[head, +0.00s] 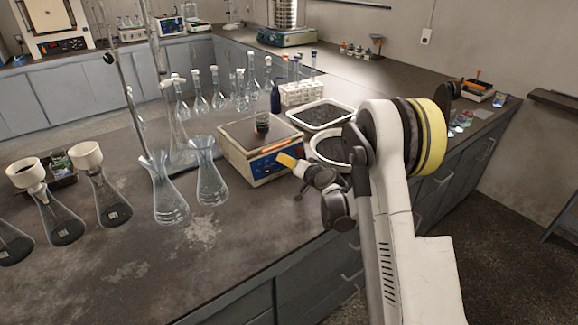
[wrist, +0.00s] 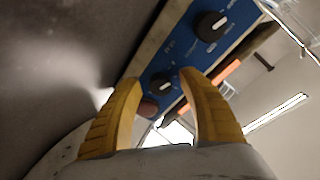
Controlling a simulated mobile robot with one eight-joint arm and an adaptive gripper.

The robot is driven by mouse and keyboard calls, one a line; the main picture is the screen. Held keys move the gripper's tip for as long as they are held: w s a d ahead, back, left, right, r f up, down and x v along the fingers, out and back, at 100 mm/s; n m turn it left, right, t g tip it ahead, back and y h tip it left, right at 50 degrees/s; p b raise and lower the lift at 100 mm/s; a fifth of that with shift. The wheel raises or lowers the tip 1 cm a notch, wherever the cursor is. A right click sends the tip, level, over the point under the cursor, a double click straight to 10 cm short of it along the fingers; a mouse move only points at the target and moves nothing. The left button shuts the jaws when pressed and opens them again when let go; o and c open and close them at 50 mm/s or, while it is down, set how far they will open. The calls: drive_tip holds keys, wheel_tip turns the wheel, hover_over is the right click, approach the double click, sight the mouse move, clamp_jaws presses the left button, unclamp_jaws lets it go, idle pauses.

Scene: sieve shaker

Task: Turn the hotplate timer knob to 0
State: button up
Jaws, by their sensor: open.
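The hotplate (head: 240,131) stands on the bench with a blue front panel (head: 262,167), partly behind my gripper. In the wrist view the panel (wrist: 180,50) carries a larger black knob (wrist: 211,25) and a smaller black knob (wrist: 163,82), each with a white pointer mark. The panel lettering is too small to read, so I cannot tell which knob is the timer. My gripper (wrist: 162,78) is open and empty, its yellow fingers either side of the smaller knob in the picture; contact cannot be told. In the head view my gripper (head: 287,160) is close to the panel.
A small dark jar (head: 262,122) stands on the hotplate. Two conical flasks (head: 170,195) (head: 211,180) are to its left. White trays of dark grains (head: 322,114) (head: 330,148) are to its right. A reddish round part (wrist: 148,107) is beside the smaller knob.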

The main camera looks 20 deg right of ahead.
drive_tip(key=shift+w, duration=0.15)
clamp_jaws()
drive_tip(key=shift+n, duration=1.9)
unclamp_jaws()
